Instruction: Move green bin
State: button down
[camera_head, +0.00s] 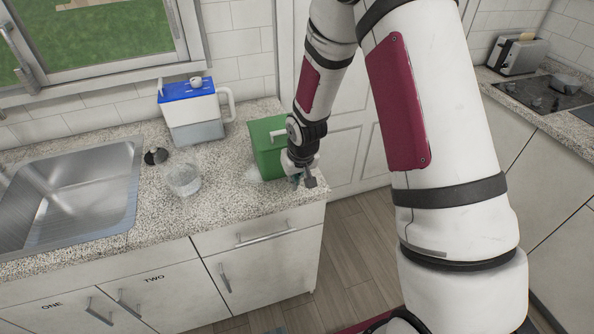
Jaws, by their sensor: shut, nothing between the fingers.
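The green bin (266,149) stands on the granite counter near its right end, close to the wall. It is a box shape, and its right side is partly hidden behind my arm. My gripper (304,181) points down just in front of the bin's right side, near the counter's right edge. Its fingers are small in view, shut and empty. I cannot tell whether they touch the bin.
A white pitcher with a blue lid (192,110) stands left of the bin. A clear glass (182,179) and a small dark item (155,156) are on the counter by the metal sink (75,195). A toaster (518,54) and stove (540,92) are at the far right.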

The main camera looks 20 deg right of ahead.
jog(key=shift+w+a+f, duration=0.1)
jog(key=shift+w+f, duration=0.05)
jog(key=shift+w, duration=0.9)
jog(key=shift+w+f, duration=0.15)
jog(key=shift+w, duration=0.85)
jog(key=shift+w, duration=0.1)
jog(key=w+b, duration=0.4)
jog(key=w, duration=0.2)
jog(key=w+b, duration=0.4)
jog(key=w, duration=0.2)
jog(key=w+b, duration=0.4)
jog(key=w, duration=0.2)
jog(key=shift+a+f, duration=0.1)
jog(key=shift+a, duration=0.2)
jog(key=shift+w+b, duration=0.3)
jog(key=shift+b, duration=0.2)
jog(key=shift+s, duration=0.15)
